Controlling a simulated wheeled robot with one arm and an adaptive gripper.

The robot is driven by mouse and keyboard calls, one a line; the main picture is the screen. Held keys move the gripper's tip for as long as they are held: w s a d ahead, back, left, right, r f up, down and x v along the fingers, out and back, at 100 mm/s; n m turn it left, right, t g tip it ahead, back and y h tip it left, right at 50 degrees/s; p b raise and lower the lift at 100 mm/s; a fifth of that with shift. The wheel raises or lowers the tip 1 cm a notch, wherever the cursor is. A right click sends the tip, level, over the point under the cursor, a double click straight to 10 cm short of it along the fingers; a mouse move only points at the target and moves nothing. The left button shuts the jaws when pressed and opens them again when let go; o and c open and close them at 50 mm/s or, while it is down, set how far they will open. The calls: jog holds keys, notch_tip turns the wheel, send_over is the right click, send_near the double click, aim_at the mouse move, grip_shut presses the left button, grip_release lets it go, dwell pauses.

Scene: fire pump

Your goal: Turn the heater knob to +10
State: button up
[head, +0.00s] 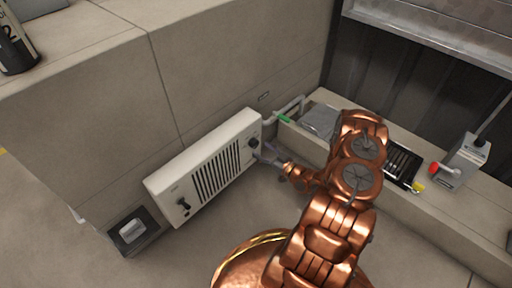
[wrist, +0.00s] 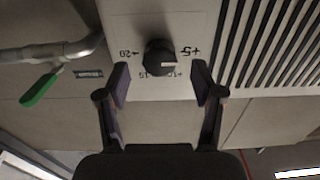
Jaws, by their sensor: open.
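The heater (head: 205,165) is a cream wall box with dark vent slots. Its black heater knob (wrist: 159,57) sits on the cream panel in the wrist view, with upside-down marks around it; +5 and 20 are readable, and a mark near the knob's lower edge looks like +10 or +15. The knob also shows in the head view (head: 254,143) at the heater's right end. My gripper (wrist: 160,84) is open, its two fingers apart on either side just below the knob in the wrist view. I see no contact with the knob.
A pipe with a green lever (wrist: 40,88) is left of the heater in the wrist view. A second dark control (head: 183,204) is at the heater's left end. A ledge with a black tray (head: 402,163) and a grey box with a red part (head: 464,164) runs along the right.

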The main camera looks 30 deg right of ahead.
aim_at(256, 146)
jog(key=shift+b+x, duration=0.45)
jog(key=shift+x, duration=1.55)
jog(key=c, duration=1.1)
jog(key=shift+c, duration=0.2)
